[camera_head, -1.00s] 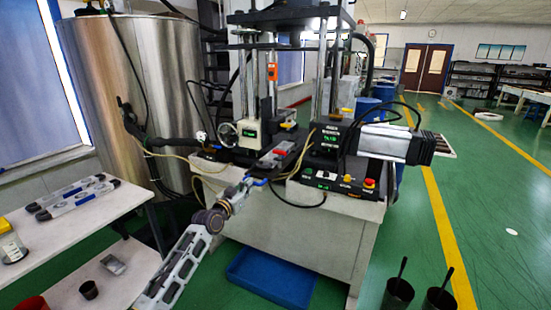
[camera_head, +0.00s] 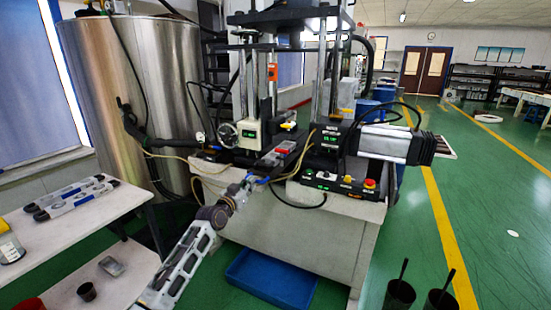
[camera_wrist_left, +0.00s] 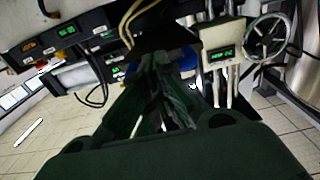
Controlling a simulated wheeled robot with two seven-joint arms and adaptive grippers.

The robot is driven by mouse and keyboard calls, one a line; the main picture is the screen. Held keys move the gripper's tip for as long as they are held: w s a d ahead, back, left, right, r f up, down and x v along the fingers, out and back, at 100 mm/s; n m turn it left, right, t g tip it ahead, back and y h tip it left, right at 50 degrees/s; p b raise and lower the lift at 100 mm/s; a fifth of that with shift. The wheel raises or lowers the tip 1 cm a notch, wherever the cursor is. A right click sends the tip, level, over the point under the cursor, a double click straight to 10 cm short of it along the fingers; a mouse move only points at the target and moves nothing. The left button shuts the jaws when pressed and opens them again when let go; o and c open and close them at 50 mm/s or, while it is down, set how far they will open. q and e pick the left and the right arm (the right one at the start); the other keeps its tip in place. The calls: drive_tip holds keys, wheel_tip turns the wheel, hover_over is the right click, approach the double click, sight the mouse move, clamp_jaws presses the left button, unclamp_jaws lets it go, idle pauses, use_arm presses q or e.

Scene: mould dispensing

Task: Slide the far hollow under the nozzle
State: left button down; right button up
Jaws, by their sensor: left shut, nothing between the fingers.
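The mould slide (camera_head: 284,151), a dark bar with grey and red parts on top, lies between the two halves of the press. Its hollows are too small to tell apart in the head view. A blue grip (camera_head: 262,180) is at its near end; a blue part also shows in the wrist view (camera_wrist_left: 188,62). My left gripper (camera_head: 250,180) is right at this blue part, shut with nothing held; its fingers (camera_wrist_left: 160,62) partly hide it. I cannot tell whether they touch it. An orange-banded vertical part (camera_head: 272,72) hangs above the slide; I cannot make out the nozzle tip. My right gripper is out of view.
The press stands on a pale bench with a control panel (camera_head: 340,187) at the right front. A handwheel (camera_head: 227,134) is left of the slide. Cables hang near the gripper. A steel tank (camera_head: 135,95) stands left, a blue tray (camera_head: 272,280) lies below.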

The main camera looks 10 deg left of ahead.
use_arm(q)
drive_tip(key=shift+b+x, duration=0.6)
drive_tip(key=shift+x, duration=0.3)
idle(1.8)
drive_tip(key=shift+f, duration=0.15)
drive_tip(key=p+v, duration=0.5)
drive_tip(key=v, duration=0.2)
idle(0.8)
drive_tip(key=shift+f, duration=0.15)
